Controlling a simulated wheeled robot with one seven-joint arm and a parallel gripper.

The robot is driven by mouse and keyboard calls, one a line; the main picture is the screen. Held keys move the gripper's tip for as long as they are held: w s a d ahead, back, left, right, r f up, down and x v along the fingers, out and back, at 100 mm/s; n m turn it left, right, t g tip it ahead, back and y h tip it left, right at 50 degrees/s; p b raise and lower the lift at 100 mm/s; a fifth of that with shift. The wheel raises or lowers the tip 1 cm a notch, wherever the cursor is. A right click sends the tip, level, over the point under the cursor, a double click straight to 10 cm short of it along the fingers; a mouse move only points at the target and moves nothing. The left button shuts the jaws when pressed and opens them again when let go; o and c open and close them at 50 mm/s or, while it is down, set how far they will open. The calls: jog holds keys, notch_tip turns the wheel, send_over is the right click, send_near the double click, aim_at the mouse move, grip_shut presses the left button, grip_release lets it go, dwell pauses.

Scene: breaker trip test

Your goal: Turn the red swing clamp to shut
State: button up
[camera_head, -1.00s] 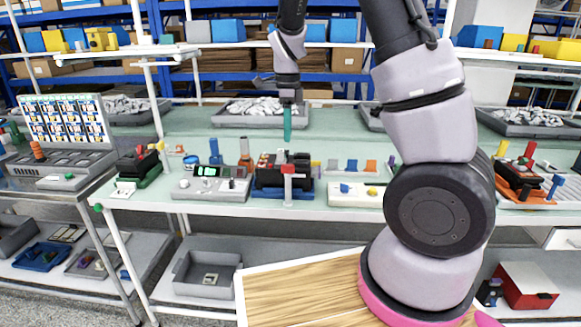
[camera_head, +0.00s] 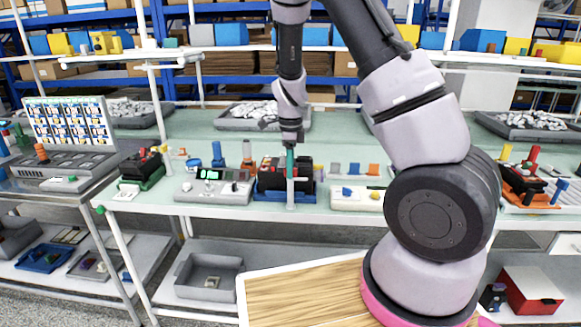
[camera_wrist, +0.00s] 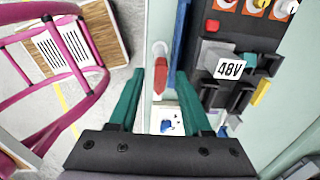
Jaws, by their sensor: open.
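The red swing clamp (camera_wrist: 160,80) shows in the wrist view as a red bar with a pale rounded end, beside the blue edge of the breaker fixture. My gripper (camera_wrist: 160,74) is open, with one green finger on each side of the clamp and visible gaps between. I cannot tell its height above the clamp. In the head view my gripper (camera_head: 290,163) is at the front of the black breaker block (camera_head: 268,178), above a grey post (camera_head: 291,195); its fingers hide the red part there. The block carries a 48V label in the wrist view.
A white box with blue and yellow buttons (camera_head: 357,197) stands right of the fixture. A grey device with a display (camera_head: 213,187) stands left. Several small blue and orange parts stand behind. The table's front edge lies close to the clamp.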

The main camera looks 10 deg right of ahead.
grip_shut()
jog(key=shift+n, duration=0.4)
jog(key=n, duration=0.3)
jog(key=shift+n, duration=0.4)
jog(key=n, duration=1.3)
jog(key=shift+r, duration=0.1)
jog(key=shift+n, duration=0.3)
